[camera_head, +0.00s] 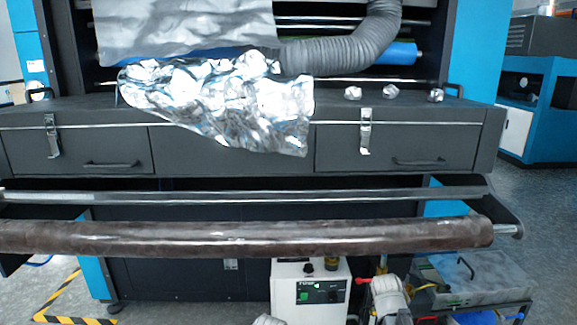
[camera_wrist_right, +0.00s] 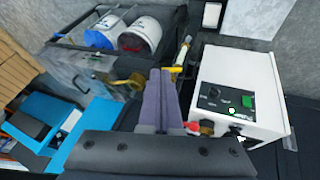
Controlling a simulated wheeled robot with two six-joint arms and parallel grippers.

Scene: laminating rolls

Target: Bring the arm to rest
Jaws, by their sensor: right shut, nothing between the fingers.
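My right gripper (camera_wrist_right: 162,78) shows in the right wrist view with its two long dark fingers together and nothing between them. A white box (camera_wrist_right: 232,92) with a dark control panel stands to the right of the fingers in that view. In the head view part of my right arm shows at the bottom edge, just right of this same white box (camera_head: 310,290). The fingers of the right gripper cannot be made out there. My left gripper is not in view.
A long brown roll (camera_head: 240,237) spans the machine's front, below a metal bar (camera_head: 250,196). Crumpled silver film (camera_head: 225,105) hangs over the grey drawer front. A cart (camera_wrist_right: 75,45) holding white buckets (camera_wrist_right: 140,35) stands near the white box. Floor shows at left and right.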

